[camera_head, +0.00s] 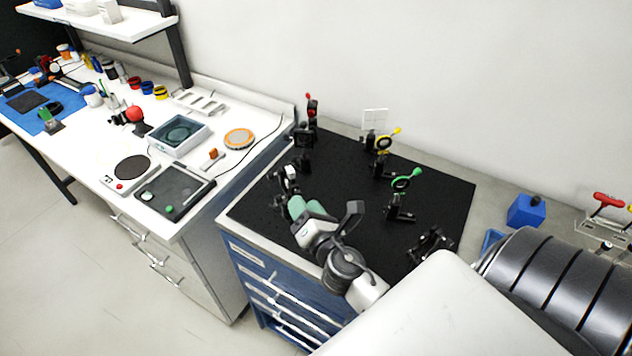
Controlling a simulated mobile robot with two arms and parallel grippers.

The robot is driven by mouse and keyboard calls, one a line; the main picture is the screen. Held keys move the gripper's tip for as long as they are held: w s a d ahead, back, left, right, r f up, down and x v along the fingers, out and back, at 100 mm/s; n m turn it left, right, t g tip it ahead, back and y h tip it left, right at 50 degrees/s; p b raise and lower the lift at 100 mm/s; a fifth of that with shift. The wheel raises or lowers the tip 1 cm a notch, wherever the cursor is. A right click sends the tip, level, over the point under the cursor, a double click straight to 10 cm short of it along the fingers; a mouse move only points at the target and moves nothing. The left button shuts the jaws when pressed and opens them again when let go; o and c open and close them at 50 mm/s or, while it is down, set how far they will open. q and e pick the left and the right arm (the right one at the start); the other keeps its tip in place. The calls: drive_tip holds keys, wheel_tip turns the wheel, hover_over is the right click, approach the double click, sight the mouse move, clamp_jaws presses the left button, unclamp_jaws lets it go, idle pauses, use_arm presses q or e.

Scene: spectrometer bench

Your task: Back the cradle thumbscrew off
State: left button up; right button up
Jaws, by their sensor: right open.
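My right gripper (305,208) reaches over the left front part of the black optical breadboard (345,160). Its pale green fingertips are open, and no object shows clearly between them. Just beyond the fingertips stands a small dark mount with a white part (291,173); I cannot tell whether it is the cradle. The thumbscrew is too small or hidden to pick out. I cannot tell whether the fingertips touch anything. My left gripper is not in view.
Mounts with a red (310,99), a yellow-ringed (385,143) and a green-ringed (405,181) part stand on the breadboard. Another dark mount (432,243) is near my arm. A blue block (526,210) sits at right. The white bench (230,170) at left is crowded.

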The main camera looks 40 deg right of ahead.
drive_tip(key=s+a+b, duration=0.1)
drive_tip(key=s+b, duration=0.1)
drive_tip(key=s, duration=0.6)
drive_tip(key=shift+a+b, duration=0.3)
drive_tip(key=shift+b, duration=0.1)
